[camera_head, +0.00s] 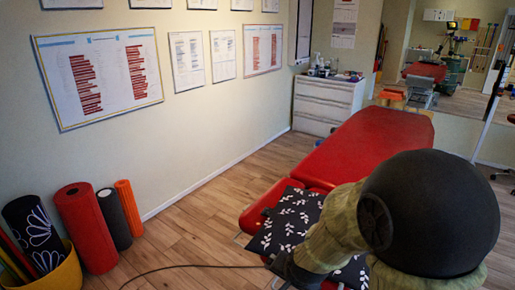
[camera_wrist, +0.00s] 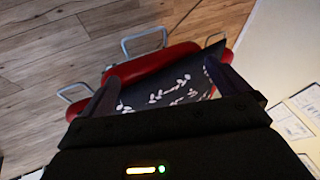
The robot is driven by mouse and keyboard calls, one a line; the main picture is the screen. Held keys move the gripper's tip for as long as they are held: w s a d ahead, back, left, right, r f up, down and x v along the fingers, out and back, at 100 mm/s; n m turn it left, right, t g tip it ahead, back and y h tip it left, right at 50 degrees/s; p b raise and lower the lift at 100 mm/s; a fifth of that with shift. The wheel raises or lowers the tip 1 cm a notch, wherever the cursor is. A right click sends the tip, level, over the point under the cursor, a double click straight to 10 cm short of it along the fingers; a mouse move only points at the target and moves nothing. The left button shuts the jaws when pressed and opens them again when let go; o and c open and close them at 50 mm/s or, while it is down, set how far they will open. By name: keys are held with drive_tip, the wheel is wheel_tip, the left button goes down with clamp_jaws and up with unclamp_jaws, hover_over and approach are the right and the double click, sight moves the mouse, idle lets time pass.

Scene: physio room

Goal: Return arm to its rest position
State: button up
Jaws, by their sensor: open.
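My arm comes in from the lower right of the head view, and its large dark rounded joint hides part of the red treatment table (camera_head: 367,146). My gripper (camera_head: 283,268) is near the table's near end, by a black cloth with white leaf prints (camera_head: 292,216). In the wrist view my gripper (camera_wrist: 160,95) has its two fingers spread apart. The printed cloth (camera_wrist: 170,93) shows between and beyond them, on the red padding (camera_wrist: 150,66). I see nothing held between the fingers. I cannot tell the exact gap to the cloth.
Red and dark foam rollers (camera_head: 87,228) and a yellow basket (camera_head: 62,272) stand at the lower left. A white drawer cabinet (camera_head: 325,104) stands at the back wall. Wooden floor (camera_head: 195,215) is clear between the rollers and table, apart from a thin dark cable.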

drive_tip(key=s+d+r+n+g+h, duration=0.1)
drive_tip(key=s+d+r+n+g, duration=0.2)
drive_tip(key=s+d+n, duration=0.45)
wheel_tip(320, 180, up, 18)
drive_tip(key=s+m+p, duration=0.1)
drive_tip(key=p, duration=1.8)
drive_tip(key=shift+s+a+r, duration=0.15)
drive_tip(key=shift+s+r, duration=0.05)
drive_tip(key=shift+s, duration=0.1)
